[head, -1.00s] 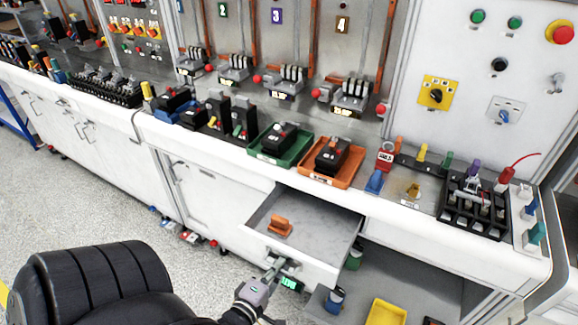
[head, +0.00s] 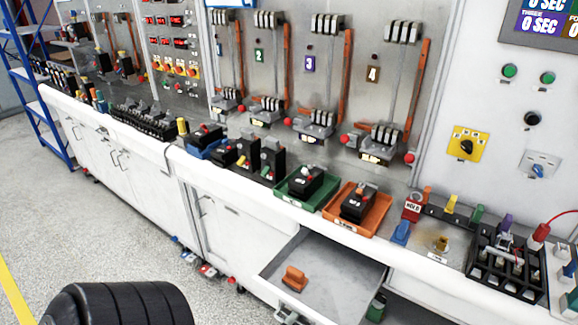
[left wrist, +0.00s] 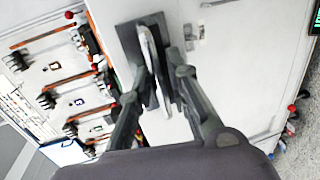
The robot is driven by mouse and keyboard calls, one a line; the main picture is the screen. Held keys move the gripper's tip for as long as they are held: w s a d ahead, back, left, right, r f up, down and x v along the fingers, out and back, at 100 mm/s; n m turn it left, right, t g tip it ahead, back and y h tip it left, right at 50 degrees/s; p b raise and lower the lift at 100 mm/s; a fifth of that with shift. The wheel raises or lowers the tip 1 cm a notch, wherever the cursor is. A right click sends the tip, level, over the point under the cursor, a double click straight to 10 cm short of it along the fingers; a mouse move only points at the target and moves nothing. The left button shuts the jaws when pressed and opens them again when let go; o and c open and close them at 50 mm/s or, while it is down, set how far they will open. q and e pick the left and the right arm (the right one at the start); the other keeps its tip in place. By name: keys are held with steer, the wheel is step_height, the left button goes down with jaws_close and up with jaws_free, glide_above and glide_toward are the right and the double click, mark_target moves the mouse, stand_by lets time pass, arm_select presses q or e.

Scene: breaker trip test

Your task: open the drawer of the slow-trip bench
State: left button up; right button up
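The white drawer (head: 330,282) of the bench stands open, pulled out below the worktop. An orange object (head: 294,278) lies in it. The drawer handle (head: 287,316) is at the bottom edge of the head view, largely cut off. My left gripper (left wrist: 150,45) shows in the left wrist view, with its dark fingers closed on both sides of a pale bar (left wrist: 153,70), seemingly this handle. The gripper body is outside the head view. My right gripper is in neither view.
On the worktop above the drawer stand a green tray (head: 290,196) and an orange tray (head: 370,222), each with a black breaker. A black rack (head: 505,265) is at the right. The grey floor (head: 110,215) left of the drawer is open.

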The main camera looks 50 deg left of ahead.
arm_select(q)
steer(key=v, duration=1.2)
stand_by(0.4)
